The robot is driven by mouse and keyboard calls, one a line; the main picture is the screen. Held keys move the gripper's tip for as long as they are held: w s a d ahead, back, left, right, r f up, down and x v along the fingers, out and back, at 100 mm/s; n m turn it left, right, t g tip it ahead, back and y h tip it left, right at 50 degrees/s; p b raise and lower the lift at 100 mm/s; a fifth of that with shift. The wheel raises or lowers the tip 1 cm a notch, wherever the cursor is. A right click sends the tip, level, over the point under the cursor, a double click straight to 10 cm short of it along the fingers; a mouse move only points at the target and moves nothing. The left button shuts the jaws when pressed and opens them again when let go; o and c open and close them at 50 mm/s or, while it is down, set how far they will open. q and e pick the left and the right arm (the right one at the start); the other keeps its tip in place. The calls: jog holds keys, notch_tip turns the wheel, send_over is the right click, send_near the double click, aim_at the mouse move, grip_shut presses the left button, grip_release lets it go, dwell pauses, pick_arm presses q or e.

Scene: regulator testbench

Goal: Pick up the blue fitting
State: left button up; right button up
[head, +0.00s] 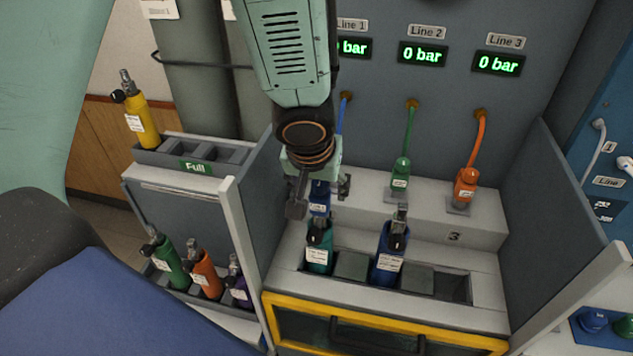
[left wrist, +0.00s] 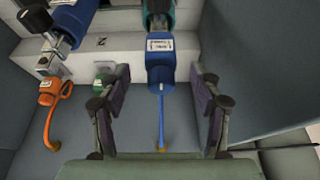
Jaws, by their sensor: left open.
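The blue fitting (head: 319,196) sits on the bench's rear step at the Line 1 place, partly hidden by my gripper in the head view. In the left wrist view the blue fitting (left wrist: 161,72) has a white label and a thin blue hose (left wrist: 161,125). My left gripper (head: 320,190) is open above and around it. In the left wrist view the two fingers of my left gripper (left wrist: 159,88) stand on either side of the fitting, with a visible gap on each side. My right gripper is in neither view.
A teal cylinder (head: 319,252) and a blue cylinder (head: 388,258) stand in the rack just in front. The green fitting (head: 400,177) and orange fitting (head: 466,186) sit to the right. Grey side panels (head: 556,190) flank the bench. A yellow cylinder (head: 135,122) stands in the Full rack.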

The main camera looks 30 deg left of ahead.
pick_arm(q)
jog(key=shift+w+a+f+b, duration=0.1)
jog(key=shift+f+b, duration=0.25)
jog(key=shift+f, duration=0.1)
jog(key=b+x, duration=0.2)
jog(key=shift+w+a+f, duration=0.1)
jog(key=shift+f, duration=0.3)
jog(key=shift+w+f+b, duration=0.45)
jog(key=shift+f+b, duration=0.05)
jog(key=shift+b, duration=0.1)
jog(key=shift+s+r, duration=0.1)
jog(key=shift+s, duration=0.2)
jog(key=shift+w, duration=0.25)
jog(key=c, duration=0.6)
jog(key=shift+s, duration=0.2)
jog(key=c, duration=0.4)
grip_shut()
jog(key=shift+w, duration=0.2)
